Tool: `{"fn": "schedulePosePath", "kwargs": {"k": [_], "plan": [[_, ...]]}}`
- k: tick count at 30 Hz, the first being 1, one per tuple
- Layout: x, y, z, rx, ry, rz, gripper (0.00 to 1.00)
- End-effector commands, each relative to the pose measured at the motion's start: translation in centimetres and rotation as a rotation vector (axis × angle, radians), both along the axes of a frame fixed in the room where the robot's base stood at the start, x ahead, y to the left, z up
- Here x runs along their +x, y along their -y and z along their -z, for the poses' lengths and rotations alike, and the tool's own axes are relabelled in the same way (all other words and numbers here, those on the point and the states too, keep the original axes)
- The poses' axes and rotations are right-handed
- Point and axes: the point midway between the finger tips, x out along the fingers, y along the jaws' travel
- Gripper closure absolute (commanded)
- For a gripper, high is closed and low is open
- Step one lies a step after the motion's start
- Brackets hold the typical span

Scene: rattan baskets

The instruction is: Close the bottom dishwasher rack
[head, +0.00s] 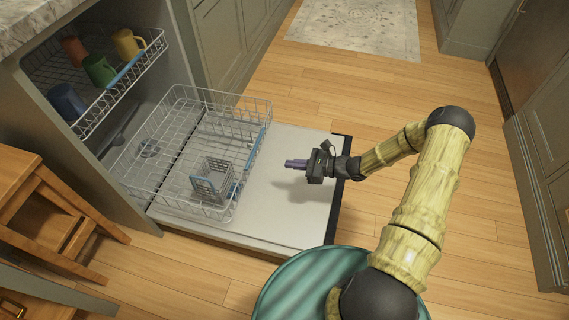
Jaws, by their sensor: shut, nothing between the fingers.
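The bottom dishwasher rack (180,208) is a grey wire basket. It is pulled out over the lowered dishwasher door (285,205), with a blue handle strip (254,150) along its front edge. A small grey cutlery basket (211,184) sits inside it near the front. My gripper (288,163) is shut and empty. It is above the door, to the right of the rack's front edge, with its fingers pointing left towards the rack. A gap shows between the fingertips and the rack.
The upper rack (150,52) is partly out and holds several mugs, including a green mug (99,69) and a yellow mug (127,43). A wooden stool (45,195) stands at the left. Wooden floor (420,90) is open beyond the door.

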Motion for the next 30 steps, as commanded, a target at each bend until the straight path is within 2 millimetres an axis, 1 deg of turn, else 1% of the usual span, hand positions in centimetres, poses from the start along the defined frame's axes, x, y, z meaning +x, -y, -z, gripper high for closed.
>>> {"fn": "schedulePosePath", "kwargs": {"k": [1,3,18,24,30], "plan": [[0.2,-0.8,0.5,0.001,-0.001,-0.004,1.00],[0.6,-1.8,0.9,0.000,-0.001,-0.004,1.00],[3.4,-9.7,3.3,0.000,0.000,-0.004,1.00],[4.0,-11.2,3.4,-0.001,0.001,-0.002,1.00],[4.1,-11.4,3.3,-0.001,0.000,-0.001,1.00]]}}
